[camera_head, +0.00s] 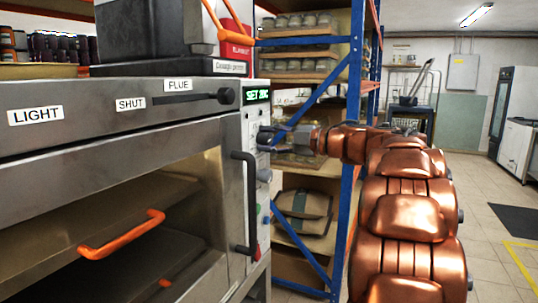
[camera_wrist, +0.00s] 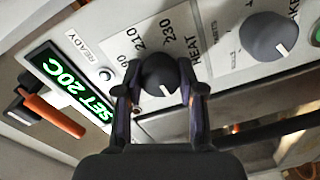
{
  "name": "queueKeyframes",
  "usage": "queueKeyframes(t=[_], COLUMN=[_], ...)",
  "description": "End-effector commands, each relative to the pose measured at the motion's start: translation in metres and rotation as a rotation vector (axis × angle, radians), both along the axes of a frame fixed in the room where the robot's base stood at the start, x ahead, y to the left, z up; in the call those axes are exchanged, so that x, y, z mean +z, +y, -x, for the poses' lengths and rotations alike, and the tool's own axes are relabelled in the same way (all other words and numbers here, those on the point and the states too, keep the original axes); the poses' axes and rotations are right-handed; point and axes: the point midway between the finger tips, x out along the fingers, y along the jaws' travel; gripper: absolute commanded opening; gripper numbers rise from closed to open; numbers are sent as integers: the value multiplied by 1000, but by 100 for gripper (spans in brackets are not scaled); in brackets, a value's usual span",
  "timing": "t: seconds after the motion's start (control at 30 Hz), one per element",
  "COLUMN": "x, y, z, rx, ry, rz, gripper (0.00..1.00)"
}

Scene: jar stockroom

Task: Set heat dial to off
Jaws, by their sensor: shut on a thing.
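The heat dial (camera_wrist: 158,75) is a dark round knob with a white pointer line, on the pale oven panel beside the word HEAT and a printed scale. My gripper (camera_wrist: 160,82) is shut on the dial, one finger on each side. The pointer is on the lower part of the knob, towards my palm; the mark it points to is hidden. A green display (camera_wrist: 72,88) reads SET 20C, and it also shows in the head view (camera_head: 256,95). In the head view my gripper (camera_head: 270,138) reaches the oven's side panel from the right.
A second knob (camera_wrist: 269,37) sits to the right of the dial in the wrist view. The oven front (camera_head: 110,130) has a flue slider (camera_head: 195,98) and a dark vertical handle (camera_head: 246,205). A blue-framed shelf (camera_head: 352,90) with jars stands close behind my arm. Open floor lies right.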

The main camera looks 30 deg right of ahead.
Motion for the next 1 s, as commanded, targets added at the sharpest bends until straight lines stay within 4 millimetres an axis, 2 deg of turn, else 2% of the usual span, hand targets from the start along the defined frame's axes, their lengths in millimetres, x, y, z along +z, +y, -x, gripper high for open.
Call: queueKeyframes(t=[0.03, 0.5, 1.0], x=[-9, -7, -3], y=[1, 1, 1], z=[0, 0, 0], rx=[2, 4, 4], ry=[-20, -202, -264], rz=[42, 346, 447], gripper=[4, 4, 4])
